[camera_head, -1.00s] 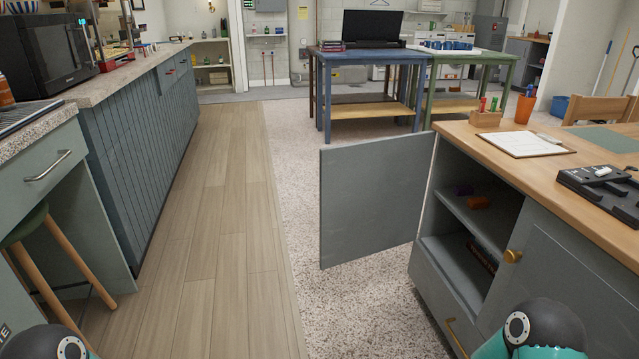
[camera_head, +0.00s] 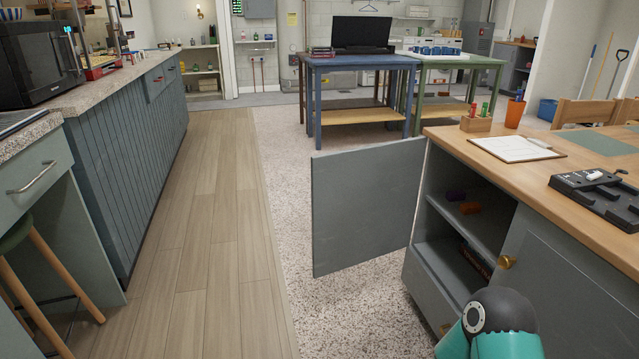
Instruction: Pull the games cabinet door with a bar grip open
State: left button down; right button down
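The games cabinet (camera_head: 575,295) stands at the right under a wooden top. Its grey left door (camera_head: 366,208) stands wide open, swung out to the left over the speckled floor. The bar grip is not visible on the face of this door that I see. The open compartment shows a shelf (camera_head: 474,222) with small purple and orange items. A second door with a round brass knob (camera_head: 507,262) is shut. Part of my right arm shows at the bottom right, in front of the cabinet. Neither gripper is in view.
A clipboard (camera_head: 516,148), an orange cup (camera_head: 515,112) and a black device (camera_head: 598,193) lie on the cabinet top. A long counter (camera_head: 130,160) and a stool (camera_head: 38,270) line the left. Wood floor (camera_head: 205,240) is clear between; blue and green tables stand behind.

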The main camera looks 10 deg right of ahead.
aim_at(365, 198)
jog(key=i, duration=0.95)
